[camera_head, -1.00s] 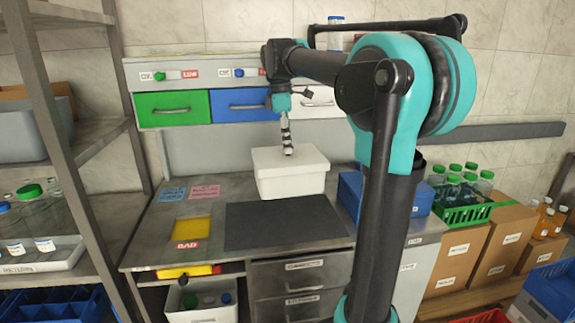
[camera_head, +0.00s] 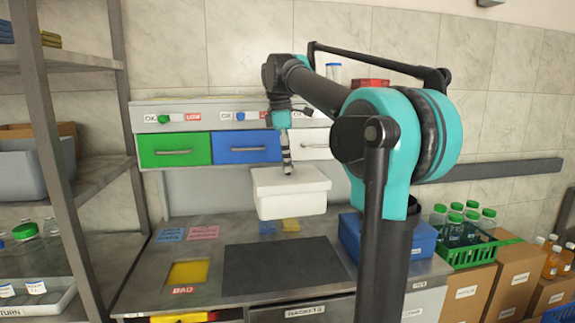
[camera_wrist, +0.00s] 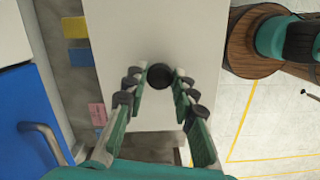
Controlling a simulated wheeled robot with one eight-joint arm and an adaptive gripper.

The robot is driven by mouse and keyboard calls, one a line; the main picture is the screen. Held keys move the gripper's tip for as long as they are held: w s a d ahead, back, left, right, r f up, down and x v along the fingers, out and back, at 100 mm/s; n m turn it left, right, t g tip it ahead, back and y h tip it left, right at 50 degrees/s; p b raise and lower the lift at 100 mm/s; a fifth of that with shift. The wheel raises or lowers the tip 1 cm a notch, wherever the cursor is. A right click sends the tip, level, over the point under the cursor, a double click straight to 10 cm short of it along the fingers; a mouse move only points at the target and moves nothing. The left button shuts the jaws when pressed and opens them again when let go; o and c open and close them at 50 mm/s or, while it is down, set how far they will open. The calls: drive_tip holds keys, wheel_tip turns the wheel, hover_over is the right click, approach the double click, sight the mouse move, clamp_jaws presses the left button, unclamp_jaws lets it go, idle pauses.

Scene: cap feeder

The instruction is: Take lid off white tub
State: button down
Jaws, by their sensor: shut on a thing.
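The white tub (camera_head: 290,208) has its white lid (camera_head: 285,180) on and hangs in the air above the workbench. The lid and tub appear joined. My gripper (camera_head: 288,170) is above the lid's middle, pointing down. In the wrist view, my gripper's fingers (camera_wrist: 160,78) are shut on the lid's round black knob (camera_wrist: 160,74). The lid's flat top (camera_wrist: 150,40) fills the middle of that view. The inside of the tub is hidden.
A dark mat (camera_head: 282,268) lies clear on the bench. Blue and yellow pads (camera_head: 291,225) lie behind it. A blue box (camera_head: 388,238) stands to the right. Green (camera_head: 174,149) and blue (camera_head: 245,147) drawers are at the back. A shelf rack (camera_head: 75,120) stands left.

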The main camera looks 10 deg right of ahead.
drive_tip(key=shift+r, duration=1.15)
